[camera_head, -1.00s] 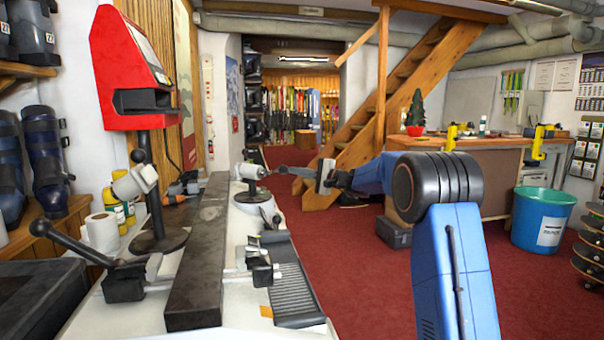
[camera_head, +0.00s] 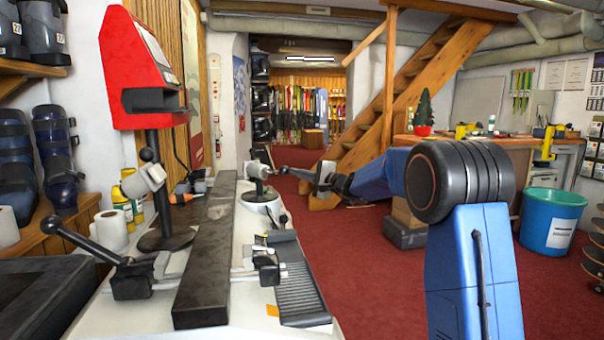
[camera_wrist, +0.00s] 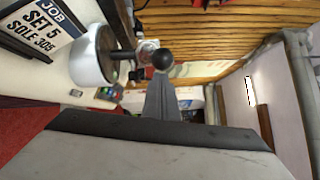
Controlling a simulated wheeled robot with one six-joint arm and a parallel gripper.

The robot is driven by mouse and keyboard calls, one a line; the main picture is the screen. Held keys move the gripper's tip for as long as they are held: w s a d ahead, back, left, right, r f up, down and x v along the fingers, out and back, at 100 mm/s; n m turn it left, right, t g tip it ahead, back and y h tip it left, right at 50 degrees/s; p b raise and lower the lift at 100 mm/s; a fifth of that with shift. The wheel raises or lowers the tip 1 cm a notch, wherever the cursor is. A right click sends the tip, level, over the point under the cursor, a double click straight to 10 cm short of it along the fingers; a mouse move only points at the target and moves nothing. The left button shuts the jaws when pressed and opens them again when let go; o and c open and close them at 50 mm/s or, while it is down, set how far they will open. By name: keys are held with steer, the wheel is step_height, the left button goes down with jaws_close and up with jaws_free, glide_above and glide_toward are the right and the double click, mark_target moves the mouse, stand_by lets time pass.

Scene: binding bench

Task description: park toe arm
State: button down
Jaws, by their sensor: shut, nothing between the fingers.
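The toe arm appears to be the short lever with a dark ball knob (camera_wrist: 162,59) on the small grey clamp unit (camera_head: 257,170) at the far end of the bench. My gripper (camera_head: 290,172) reaches in from the right at the height of this knob. In the wrist view my shut fingers (camera_wrist: 162,103) point at the knob, which shows just past their tips. I cannot tell whether they touch it. Nothing shows held. A white round part (camera_wrist: 92,55) sits left of the knob. A second black lever (camera_head: 80,243) rises at the bench's near left.
A dark rail (camera_head: 205,260) and a ribbed black plate (camera_head: 300,290) lie along the white bench. A red display unit (camera_head: 140,70) stands on a post at left. A job card (camera_wrist: 40,30) shows at the wrist view's corner. Open red floor (camera_head: 370,270) lies right of the bench.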

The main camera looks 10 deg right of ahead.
steer(key=s+a, duration=0.5)
steer(key=a, duration=0.5)
steer(key=shift+a, duration=0.35)
